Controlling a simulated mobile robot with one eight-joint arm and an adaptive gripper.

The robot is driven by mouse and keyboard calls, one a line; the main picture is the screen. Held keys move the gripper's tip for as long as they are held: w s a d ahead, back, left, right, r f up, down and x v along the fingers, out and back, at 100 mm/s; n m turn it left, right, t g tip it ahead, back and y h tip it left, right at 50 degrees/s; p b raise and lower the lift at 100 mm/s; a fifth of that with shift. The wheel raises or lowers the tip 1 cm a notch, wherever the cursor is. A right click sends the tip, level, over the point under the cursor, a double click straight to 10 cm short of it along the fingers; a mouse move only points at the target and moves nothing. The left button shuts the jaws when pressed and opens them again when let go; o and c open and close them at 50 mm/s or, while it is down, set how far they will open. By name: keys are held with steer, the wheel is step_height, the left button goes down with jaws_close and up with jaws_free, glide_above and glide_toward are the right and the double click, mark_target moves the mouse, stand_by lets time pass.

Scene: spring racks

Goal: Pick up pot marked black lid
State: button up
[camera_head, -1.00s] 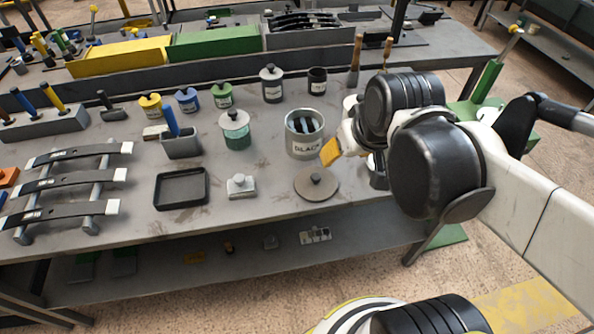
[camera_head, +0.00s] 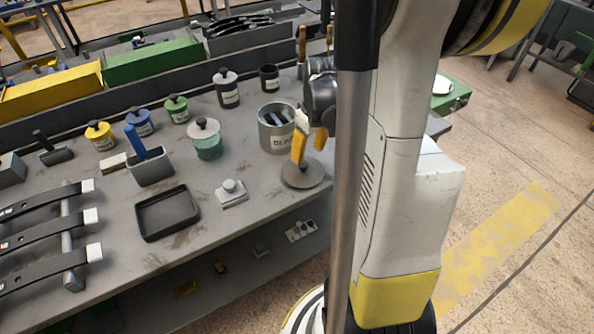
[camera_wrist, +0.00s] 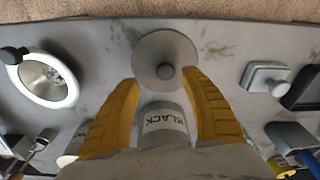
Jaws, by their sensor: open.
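The pot marked BLACK (camera_head: 272,140) is a grey open can with dark items inside, standing on the bench. Its lid (camera_head: 313,180) is a flat grey disc with a dark centre knob, lying on the bench in front of the pot, near the front edge. My gripper (camera_head: 308,145) has yellow fingers and is open, above and just behind the lid, in front of the pot. In the wrist view the lid (camera_wrist: 148,50) lies just beyond the fingertips (camera_wrist: 161,78), and the labelled pot (camera_wrist: 160,118) shows between the fingers. Nothing is held.
A teal jar (camera_head: 208,146), a small grey block with a knob (camera_head: 231,194) and a black tray (camera_head: 166,213) stand left of the lid. Yellow (camera_head: 100,136), blue (camera_head: 140,124) and green (camera_head: 176,110) pots stand further back. Bare bench lies around the lid.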

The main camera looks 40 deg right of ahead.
mark_target(303, 164)
steer(key=f+b, duration=0.1)
steer(key=f, duration=0.1)
steer(key=f+b, duration=0.1)
steer(key=w+f+b, duration=0.1)
steer(key=f, duration=0.1)
steer(key=shift+a+f, duration=0.35)
steer(key=shift+a, duration=0.05)
steer(key=shift+r, duration=0.1)
jaws_close()
